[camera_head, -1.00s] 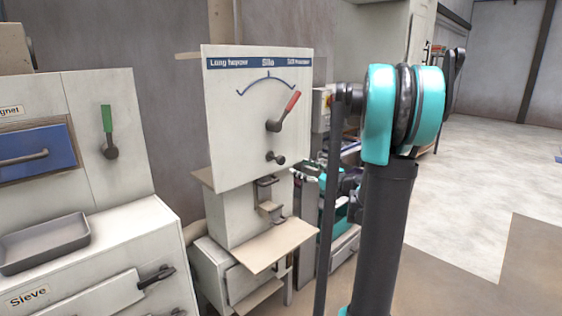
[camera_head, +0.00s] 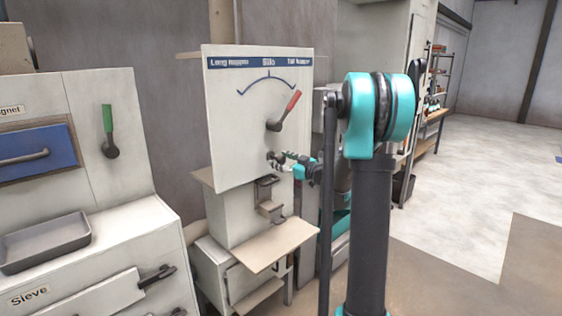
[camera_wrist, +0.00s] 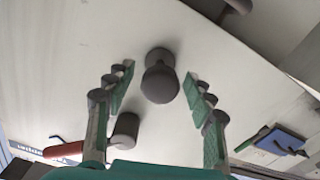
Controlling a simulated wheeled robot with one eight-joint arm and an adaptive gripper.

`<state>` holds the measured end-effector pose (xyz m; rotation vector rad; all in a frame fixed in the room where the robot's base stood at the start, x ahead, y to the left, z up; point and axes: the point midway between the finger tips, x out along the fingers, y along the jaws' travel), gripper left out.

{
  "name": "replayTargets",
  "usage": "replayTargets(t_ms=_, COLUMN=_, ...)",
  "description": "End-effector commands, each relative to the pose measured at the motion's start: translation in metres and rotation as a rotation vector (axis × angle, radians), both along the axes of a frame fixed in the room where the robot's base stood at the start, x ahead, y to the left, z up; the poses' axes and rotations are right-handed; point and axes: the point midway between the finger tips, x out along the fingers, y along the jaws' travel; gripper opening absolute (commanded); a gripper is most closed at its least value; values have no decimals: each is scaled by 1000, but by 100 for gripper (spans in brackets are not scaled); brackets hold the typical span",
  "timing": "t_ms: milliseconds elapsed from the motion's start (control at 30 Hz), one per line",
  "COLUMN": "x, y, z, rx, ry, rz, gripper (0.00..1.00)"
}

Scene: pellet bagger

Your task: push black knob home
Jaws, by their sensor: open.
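The black knob (camera_head: 274,158) sticks out from the lower part of the white silo panel (camera_head: 235,120), below the red-handled lever. In the wrist view the knob (camera_wrist: 160,82) is a round dark ball on a short stem with a base on the panel. My gripper (camera_head: 290,158) is at the panel's right side, its fingers reaching toward the knob. In the wrist view my gripper (camera_wrist: 158,85) is open, with one teal finger on each side of the knob and gaps visible on both sides. Exact depth between fingertips and knob is unclear.
The red-handled lever (camera_head: 286,110) is just above the knob; its red handle (camera_wrist: 65,149) shows at lower left in the wrist view. A tan shelf (camera_head: 262,245) juts out below the panel. A left cabinet has a green lever (camera_head: 108,125) and grey tray (camera_head: 45,243).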

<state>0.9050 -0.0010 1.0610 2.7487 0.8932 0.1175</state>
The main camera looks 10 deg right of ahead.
Motion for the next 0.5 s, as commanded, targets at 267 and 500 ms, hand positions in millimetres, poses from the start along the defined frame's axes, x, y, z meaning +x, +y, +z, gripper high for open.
replayTargets(t_ms=267, x=0, y=0, z=0, rx=0, ry=0, rz=0, gripper=27)
replayTargets(t_ms=500, x=0, y=0, z=0, rx=0, ry=0, rz=0, gripper=0)
